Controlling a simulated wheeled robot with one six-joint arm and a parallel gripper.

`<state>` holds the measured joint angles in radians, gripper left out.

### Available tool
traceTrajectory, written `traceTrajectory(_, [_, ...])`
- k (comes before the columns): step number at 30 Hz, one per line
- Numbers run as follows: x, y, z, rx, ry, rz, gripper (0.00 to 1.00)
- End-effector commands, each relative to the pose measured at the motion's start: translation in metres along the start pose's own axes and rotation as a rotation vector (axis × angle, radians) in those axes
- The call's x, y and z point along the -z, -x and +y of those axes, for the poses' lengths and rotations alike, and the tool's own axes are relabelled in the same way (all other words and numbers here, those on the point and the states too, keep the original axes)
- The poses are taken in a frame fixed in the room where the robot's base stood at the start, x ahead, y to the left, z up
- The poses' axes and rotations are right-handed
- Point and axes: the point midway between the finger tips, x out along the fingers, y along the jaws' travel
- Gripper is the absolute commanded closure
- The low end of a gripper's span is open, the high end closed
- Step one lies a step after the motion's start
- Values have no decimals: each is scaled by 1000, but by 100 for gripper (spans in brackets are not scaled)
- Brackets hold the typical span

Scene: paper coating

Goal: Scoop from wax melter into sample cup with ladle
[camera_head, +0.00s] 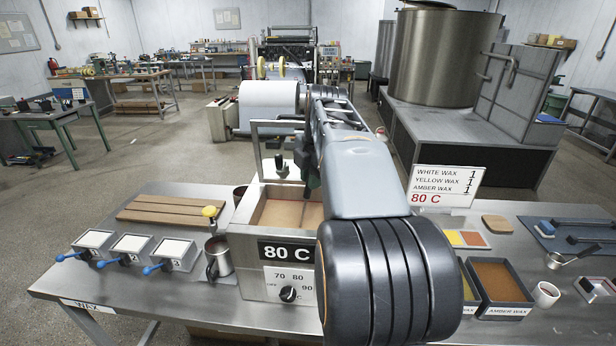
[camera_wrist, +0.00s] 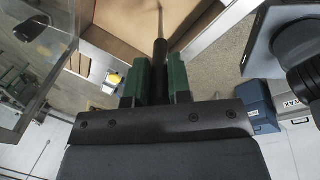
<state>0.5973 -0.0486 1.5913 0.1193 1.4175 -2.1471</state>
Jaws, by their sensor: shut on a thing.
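The wax melter (camera_head: 300,252), a steel box marked 80 C, stands on the table with its top open and tan wax inside. My gripper (camera_head: 309,182) is above its opening, partly hidden by my arm. In the wrist view my gripper (camera_wrist: 159,72) has its green fingers shut on the black handle of the ladle (camera_wrist: 160,50). The ladle's thin rod runs on toward the melter's tan interior; its bowl is out of sight. A white cup (camera_head: 546,294), perhaps the sample cup, stands upright at the right. A steel mug (camera_head: 219,256) stands left of the melter.
Several small trays with blue handles (camera_head: 130,247) and a wooden board (camera_head: 175,210) are at the left. Wax bins (camera_head: 495,305) and a price-style sign (camera_head: 445,185) are right of my arm. A blue mat (camera_head: 575,232) with tools lies far right.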

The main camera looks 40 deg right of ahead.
Motion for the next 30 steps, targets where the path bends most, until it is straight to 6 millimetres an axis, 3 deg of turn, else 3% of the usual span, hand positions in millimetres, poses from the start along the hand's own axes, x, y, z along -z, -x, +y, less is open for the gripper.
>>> traceTrajectory(18, [-36, 0, 8, -1, -2, 0, 100])
traceTrajectory(30, [-44, -1, 9, -2, 0, 0, 100])
